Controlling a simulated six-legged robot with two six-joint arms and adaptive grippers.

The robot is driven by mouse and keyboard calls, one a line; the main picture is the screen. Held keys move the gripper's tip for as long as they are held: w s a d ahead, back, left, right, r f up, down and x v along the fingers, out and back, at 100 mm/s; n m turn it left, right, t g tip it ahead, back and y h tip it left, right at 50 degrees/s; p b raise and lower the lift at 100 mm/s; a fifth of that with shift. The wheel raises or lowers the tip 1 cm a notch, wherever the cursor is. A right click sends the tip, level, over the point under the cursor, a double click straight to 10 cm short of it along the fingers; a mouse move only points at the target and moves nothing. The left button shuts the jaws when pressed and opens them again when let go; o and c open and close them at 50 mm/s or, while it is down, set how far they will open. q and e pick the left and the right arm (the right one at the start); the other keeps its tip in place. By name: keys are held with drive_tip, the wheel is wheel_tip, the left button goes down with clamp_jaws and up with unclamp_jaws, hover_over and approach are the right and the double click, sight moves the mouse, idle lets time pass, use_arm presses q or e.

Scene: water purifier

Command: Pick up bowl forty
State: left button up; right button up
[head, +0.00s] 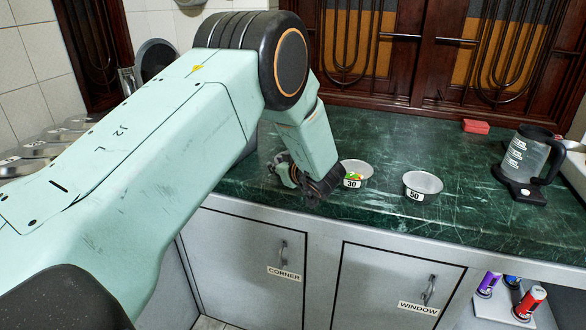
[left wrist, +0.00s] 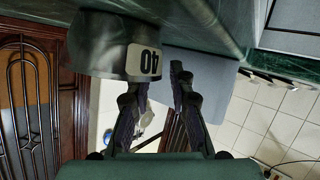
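Bowl forty (left wrist: 100,45) shows upside down in the left wrist view, a grey metal bowl with a white "40" label. My left gripper (head: 308,190) is low over the counter's front edge, left of bowl thirty. In the left wrist view its fingers (left wrist: 158,78) are apart, close to the bowl's rim. One finger overlaps the bowl near its label and the other is beside it; contact is unclear. My right gripper is not in view.
Bowl thirty (head: 357,173), with colourful contents, and bowl fifty (head: 422,186) stand on the green counter (head: 400,140). A kettle-like jug (head: 527,160) and red block (head: 475,126) are further right. Cans (head: 528,302) stand low right. The middle back of the counter is clear.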

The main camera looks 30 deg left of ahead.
use_arm(q)
drive_tip(key=shift+w+f, duration=0.1)
clamp_jaws()
drive_tip(key=shift+d, duration=0.1)
